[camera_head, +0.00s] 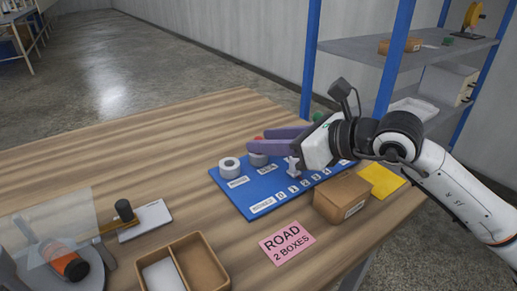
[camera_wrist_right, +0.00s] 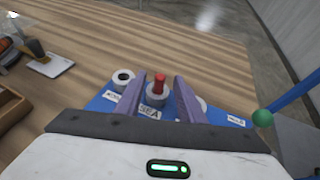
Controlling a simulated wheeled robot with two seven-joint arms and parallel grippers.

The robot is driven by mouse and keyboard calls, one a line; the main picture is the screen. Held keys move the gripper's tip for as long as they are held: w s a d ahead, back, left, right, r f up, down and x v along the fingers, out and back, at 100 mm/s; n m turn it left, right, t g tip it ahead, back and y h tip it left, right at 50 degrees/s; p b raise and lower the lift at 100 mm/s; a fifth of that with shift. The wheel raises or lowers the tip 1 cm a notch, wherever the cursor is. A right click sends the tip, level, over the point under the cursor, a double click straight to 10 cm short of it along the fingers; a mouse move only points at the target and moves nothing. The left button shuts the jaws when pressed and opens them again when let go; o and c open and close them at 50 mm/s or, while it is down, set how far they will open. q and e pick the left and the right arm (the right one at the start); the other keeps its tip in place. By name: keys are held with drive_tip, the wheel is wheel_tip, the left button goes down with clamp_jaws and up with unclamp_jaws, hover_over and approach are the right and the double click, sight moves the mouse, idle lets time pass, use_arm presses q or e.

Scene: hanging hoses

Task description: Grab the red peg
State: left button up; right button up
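The red peg (camera_wrist_right: 159,83) stands upright in a grey round holder (camera_wrist_right: 157,97) on the blue board (camera_wrist_right: 101,103). In the head view only a small bit of the peg (camera_head: 258,138) shows, mostly hidden by my purple fingers. My right gripper (camera_wrist_right: 160,78) is open, with one finger on each side of the peg and holder in the wrist view. In the head view the right gripper (camera_head: 250,140) reaches in from the right over the board. Contact with the peg cannot be made out. My left gripper is not in view.
A white ring-shaped holder (camera_head: 230,168) stands left of the peg. A cardboard box (camera_head: 342,198), a pink sign (camera_head: 286,243) and a divided tray (camera_head: 205,268) lie nearer the front. A blue-posted shelf (camera_head: 345,47) stands behind right. The left back of the table is clear.

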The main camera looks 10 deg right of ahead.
sight(258, 137)
drive_tip(key=shift+x, duration=1.55)
clamp_jaws()
